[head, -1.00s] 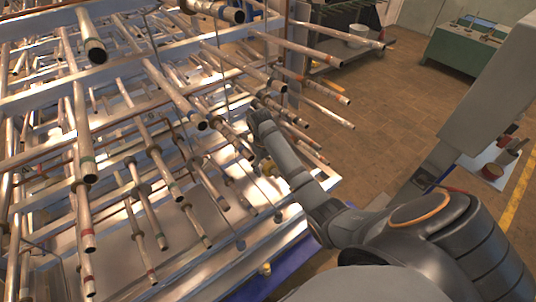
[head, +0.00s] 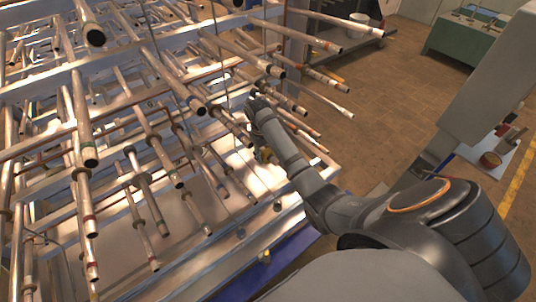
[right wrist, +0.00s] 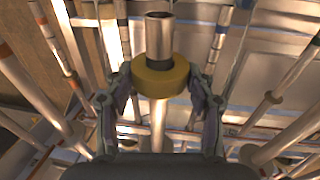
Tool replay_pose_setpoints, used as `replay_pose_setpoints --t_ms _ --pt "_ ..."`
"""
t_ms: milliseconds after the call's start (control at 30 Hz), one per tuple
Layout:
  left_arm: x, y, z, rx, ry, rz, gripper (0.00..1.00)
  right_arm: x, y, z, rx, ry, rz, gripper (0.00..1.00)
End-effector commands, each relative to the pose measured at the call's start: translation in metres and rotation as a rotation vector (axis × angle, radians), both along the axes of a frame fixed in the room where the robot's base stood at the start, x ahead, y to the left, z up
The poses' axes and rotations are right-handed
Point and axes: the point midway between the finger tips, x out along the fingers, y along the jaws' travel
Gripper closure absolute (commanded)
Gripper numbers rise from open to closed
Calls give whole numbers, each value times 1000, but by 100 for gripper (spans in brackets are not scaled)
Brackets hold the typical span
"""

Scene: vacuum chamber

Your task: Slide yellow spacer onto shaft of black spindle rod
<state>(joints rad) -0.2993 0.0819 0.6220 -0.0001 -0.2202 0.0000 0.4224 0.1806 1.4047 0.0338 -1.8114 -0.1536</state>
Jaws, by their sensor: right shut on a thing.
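The yellow spacer (right wrist: 160,78) is a thick ring in the middle of the right wrist view. My right gripper (right wrist: 160,84) is shut on it, one finger on each side. The spacer appears to be around this rod. How far along it sits is hard to tell. In the head view, my right arm reaches to the rack's right side, and its fingers are largely hidden. My left gripper is out of view.
A metal rack with many long pipes fills the left, its pipe ends (head: 90,152) jutting out close to my right arm. A sloped metal tray (head: 185,245) lies below. Brown floor (head: 400,110) is open at right. A green bench (head: 460,42) stands at the back.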

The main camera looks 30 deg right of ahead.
Motion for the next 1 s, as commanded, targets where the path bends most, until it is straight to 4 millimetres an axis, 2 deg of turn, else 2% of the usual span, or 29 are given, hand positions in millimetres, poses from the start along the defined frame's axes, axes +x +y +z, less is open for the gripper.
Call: replay_pose_setpoints --t_ms 1000 --pt "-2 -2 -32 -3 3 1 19 51 5 -7 1 -1 1 76"
